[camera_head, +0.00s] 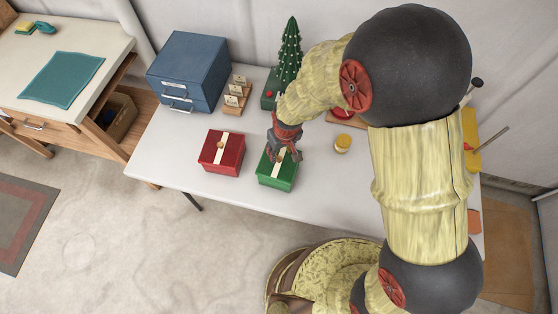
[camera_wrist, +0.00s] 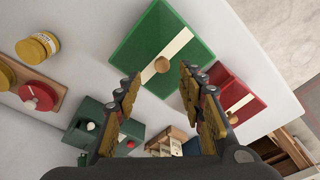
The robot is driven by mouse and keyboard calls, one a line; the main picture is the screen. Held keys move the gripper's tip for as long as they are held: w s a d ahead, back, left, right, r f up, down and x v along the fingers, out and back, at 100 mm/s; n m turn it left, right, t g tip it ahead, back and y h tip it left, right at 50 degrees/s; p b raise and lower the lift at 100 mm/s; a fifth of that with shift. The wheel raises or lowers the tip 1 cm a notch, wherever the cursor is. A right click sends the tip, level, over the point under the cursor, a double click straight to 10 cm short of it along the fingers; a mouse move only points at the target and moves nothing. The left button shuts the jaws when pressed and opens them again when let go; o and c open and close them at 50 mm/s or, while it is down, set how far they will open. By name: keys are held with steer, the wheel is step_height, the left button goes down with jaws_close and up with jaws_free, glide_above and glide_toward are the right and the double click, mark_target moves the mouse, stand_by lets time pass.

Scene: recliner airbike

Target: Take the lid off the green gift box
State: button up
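The green gift box (camera_head: 277,176) stands on the white table near its front edge. Its lid, with a cream stripe and a round wooden knob, shows in the wrist view (camera_wrist: 190,51); the knob (camera_wrist: 162,65) is at the lid's middle. The lid sits on the box. My gripper (camera_head: 287,154) is over the box in the head view and hides part of the lid. In the wrist view my gripper (camera_wrist: 158,80) is open, its two fingers apart with nothing between them. The knob appears just beyond the fingertips, near the middle of the gap.
A red gift box (camera_head: 222,153) stands close to the left of the green one. A blue cabinet (camera_head: 190,72), a small card rack (camera_head: 235,95) and a little Christmas tree (camera_head: 289,52) are behind. A yellow jar (camera_head: 342,144) stands to the right.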

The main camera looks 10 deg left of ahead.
mark_target(279, 158)
steer(key=shift+w+a+f+b, duration=0.1)
steer(key=shift+a+f+b, duration=0.05)
steer(key=shift+f, duration=1.05)
steer(key=shift+a+f+b, duration=0.15)
steer(key=shift+f, duration=1)
steer(key=shift+c, duration=0.3)
jaws_close()
